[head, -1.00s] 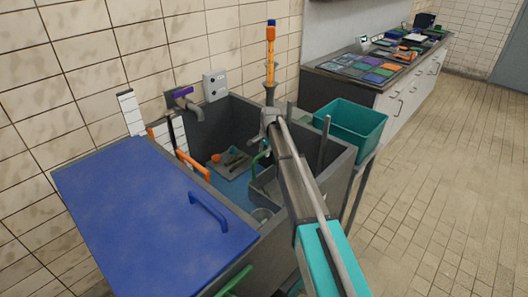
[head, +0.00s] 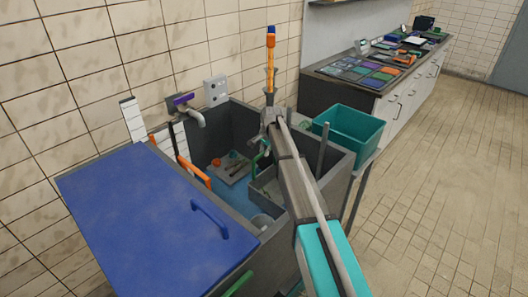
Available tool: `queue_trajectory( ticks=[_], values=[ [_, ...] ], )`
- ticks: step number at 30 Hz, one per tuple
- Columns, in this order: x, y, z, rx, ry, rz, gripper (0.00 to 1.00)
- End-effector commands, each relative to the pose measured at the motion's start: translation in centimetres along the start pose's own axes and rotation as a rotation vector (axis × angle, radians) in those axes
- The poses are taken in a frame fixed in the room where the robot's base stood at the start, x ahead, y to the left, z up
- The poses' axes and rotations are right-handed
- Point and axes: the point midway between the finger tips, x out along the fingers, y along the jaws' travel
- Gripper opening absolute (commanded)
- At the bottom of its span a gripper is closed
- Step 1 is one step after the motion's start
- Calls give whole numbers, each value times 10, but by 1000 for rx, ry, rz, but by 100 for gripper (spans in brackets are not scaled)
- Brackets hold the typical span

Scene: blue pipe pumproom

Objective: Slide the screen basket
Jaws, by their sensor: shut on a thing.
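The screen basket (head: 267,190) is a grey box with a green handle (head: 257,161), inside the dark grey sink (head: 230,122). My arm reaches over the sink from the lower right and hides the basket's right part. My gripper (head: 263,146) is at the top of the green handle and appears shut on it. The fingertips are small and partly hidden, so the exact contact is hard to see.
A blue cover (head: 150,215) with a handle lies over the sink's near left part. A tray (head: 232,169) and a round cup (head: 262,222) are in the sink. A teal bin (head: 350,133) stands to the right. An upright orange rod (head: 270,65) rises behind my gripper.

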Motion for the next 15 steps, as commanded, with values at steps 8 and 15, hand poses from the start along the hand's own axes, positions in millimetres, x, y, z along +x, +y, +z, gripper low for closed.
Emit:
queue_trajectory(
  ticks=[8, 15],
  values=[
    [-46, -10, 0, 0, 0, -2, 0],
    [-79, -16, 0, 0, 0, -2, 0]
  ],
)
